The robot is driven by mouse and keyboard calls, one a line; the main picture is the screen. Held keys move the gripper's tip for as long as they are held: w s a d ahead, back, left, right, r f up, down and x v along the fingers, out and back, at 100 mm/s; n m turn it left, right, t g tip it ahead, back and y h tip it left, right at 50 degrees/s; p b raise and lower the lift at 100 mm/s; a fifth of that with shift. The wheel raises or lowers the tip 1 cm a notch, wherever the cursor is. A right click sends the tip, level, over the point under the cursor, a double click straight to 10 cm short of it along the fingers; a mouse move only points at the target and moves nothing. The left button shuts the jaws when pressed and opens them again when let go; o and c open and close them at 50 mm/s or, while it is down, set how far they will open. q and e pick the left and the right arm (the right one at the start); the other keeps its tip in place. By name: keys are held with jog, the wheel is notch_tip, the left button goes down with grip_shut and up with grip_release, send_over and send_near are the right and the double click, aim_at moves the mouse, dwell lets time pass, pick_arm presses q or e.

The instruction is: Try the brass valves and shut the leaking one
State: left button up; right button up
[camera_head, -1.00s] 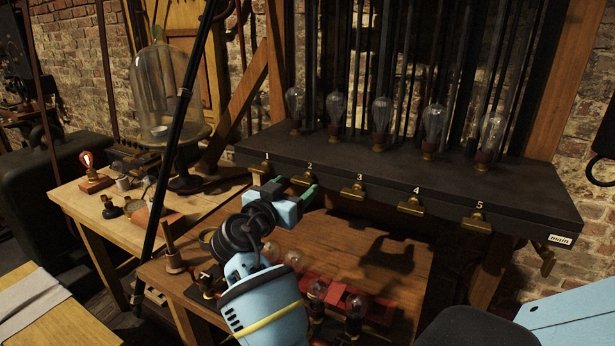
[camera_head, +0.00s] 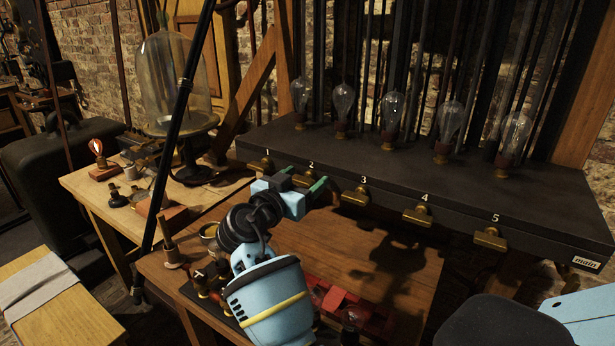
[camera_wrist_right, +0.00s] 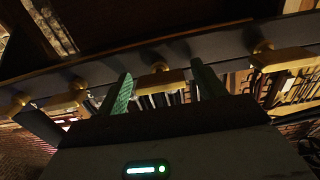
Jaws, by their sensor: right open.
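Numbered brass valves line the front edge of a dark shelf (camera_head: 330,150): valve 1 (camera_head: 262,165), valve 2 (camera_head: 303,181), valve 3 (camera_head: 353,196), valve 4 (camera_head: 417,215) and valve 5 (camera_head: 490,239). My right gripper (camera_head: 311,186) is open at valve 2, partly covering it. In the right wrist view, a brass valve (camera_wrist_right: 160,80) shows between the two green fingertips of my right gripper (camera_wrist_right: 162,88). I cannot tell whether the fingers touch it. Other brass valves show to either side there. My left gripper is not in view.
Several glass bulbs (camera_head: 392,110) stand on the shelf, and a tag reading "main" (camera_head: 587,262) hangs at its right end. A wooden table (camera_head: 330,240) with red pieces lies below. A bell jar (camera_head: 175,80) and a black pole (camera_head: 172,150) stand at the left.

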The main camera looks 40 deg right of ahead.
jog(key=shift+a, duration=0.1)
jog(key=shift+c, duration=0.6)
jog(key=c, duration=0.9)
